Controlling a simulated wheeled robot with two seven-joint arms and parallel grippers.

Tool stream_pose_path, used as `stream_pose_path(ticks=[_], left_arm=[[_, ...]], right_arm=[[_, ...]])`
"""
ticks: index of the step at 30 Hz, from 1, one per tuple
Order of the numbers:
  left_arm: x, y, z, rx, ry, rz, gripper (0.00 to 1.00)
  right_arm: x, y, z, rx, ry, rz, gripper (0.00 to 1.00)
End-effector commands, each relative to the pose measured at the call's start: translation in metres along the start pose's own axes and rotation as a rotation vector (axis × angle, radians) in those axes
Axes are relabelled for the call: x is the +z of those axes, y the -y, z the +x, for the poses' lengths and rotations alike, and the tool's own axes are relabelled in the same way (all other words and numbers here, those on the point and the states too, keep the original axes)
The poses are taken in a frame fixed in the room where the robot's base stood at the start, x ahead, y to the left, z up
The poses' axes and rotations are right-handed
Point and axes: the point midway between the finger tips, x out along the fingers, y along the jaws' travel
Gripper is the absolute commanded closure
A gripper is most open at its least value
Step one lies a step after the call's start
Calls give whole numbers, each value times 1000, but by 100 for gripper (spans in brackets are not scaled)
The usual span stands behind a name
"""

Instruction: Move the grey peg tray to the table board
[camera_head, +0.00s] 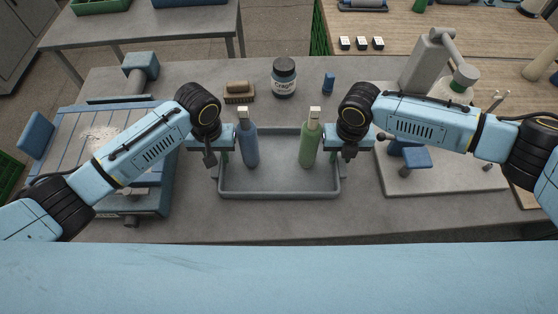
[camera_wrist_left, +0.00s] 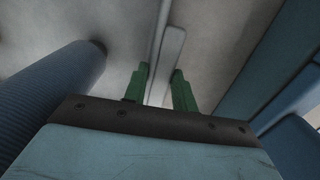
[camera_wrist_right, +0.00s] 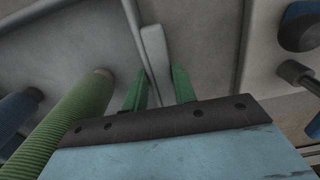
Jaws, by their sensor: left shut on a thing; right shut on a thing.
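The grey peg tray (camera_head: 280,191) lies on the grey table in the middle of the head view. A blue ribbed peg (camera_head: 250,146) stands at its left and a green ribbed peg (camera_head: 309,146) at its right, both with pale tops. My left gripper (camera_head: 222,158) is at the tray's left end; in the left wrist view its green fingers (camera_wrist_left: 160,82) are shut on the tray's grey handle (camera_wrist_left: 168,55). My right gripper (camera_head: 338,157) is at the right end; in the right wrist view its green fingers (camera_wrist_right: 159,85) are shut on the other handle (camera_wrist_right: 155,50).
A blue slatted machine (camera_head: 75,160) stands left of the tray and a grey machine base (camera_head: 440,178) right. A brush (camera_head: 239,93), a dark labelled jar (camera_head: 284,78) and a small blue item (camera_head: 329,83) stand behind. A wooden-topped table (camera_head: 400,50) is at the back right.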

Motion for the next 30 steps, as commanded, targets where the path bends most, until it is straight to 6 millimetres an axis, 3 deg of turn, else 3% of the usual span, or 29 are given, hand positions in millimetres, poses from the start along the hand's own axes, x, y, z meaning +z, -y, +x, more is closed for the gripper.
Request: stream_pose_path(ticks=[8, 22, 30], left_arm=[[-1, 1, -9, -1, -2, -1, 100], [-1, 1, -47, -3, -1, -2, 100], [-1, 2, -51, -3, -1, -2, 100]], right_arm=[[1, 1, -9, -1, 2, 2, 100], [1, 1, -47, -2, 1, 2, 100], [1, 2, -51, -3, 1, 3, 100]])
